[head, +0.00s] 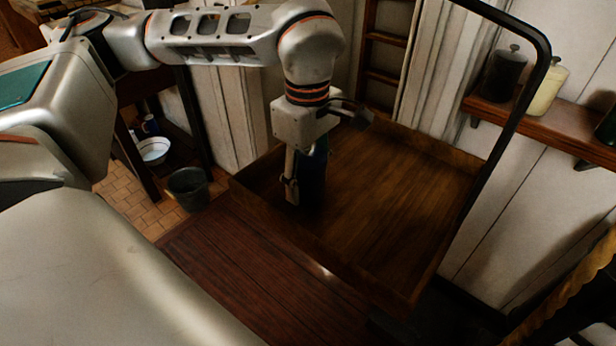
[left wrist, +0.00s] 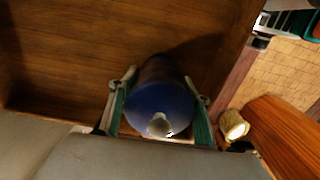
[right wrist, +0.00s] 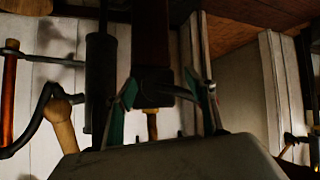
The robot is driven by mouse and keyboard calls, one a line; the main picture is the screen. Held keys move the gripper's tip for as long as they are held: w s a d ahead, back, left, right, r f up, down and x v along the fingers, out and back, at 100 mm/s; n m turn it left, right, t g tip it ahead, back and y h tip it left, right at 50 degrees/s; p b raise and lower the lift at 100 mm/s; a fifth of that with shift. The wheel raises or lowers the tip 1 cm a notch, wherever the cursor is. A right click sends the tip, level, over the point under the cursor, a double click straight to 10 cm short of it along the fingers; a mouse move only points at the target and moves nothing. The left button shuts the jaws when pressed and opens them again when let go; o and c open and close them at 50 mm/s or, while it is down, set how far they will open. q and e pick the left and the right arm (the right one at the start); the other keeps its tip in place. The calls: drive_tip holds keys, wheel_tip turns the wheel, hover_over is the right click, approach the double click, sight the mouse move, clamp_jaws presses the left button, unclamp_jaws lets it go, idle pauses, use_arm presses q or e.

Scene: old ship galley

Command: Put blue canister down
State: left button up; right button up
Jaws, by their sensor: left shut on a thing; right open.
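The blue canister (head: 314,172) is dark blue and upright, low inside a wooden tray with raised sides (head: 400,215) in the head view. My left gripper (head: 293,188) comes down from above and is shut on it. In the left wrist view the canister (left wrist: 162,105) shows its rounded blue top and pale knob between the two fingers. Its base is in shadow, so I cannot tell whether it touches the tray floor. My right gripper (right wrist: 165,95) is open in its wrist view, with nothing clearly between its fingers; it is not in the head view.
A dark metal bar (head: 541,75) rises along the tray's right side. A wall shelf (head: 540,117) holds a dark canister (head: 506,73) and a cream one (head: 547,90). A dark bucket (head: 188,188) stands on the tiled floor at left. The tray's right part is bare.

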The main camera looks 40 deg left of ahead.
use_arm(q)
drive_tip(key=o, duration=1.4)
drive_tip(key=shift+o, duration=0.2)
wheel_tip(320, 180, up, 12)
drive_tip(key=shift+r+p, duration=0.1)
drive_tip(key=shift+p, duration=0.75)
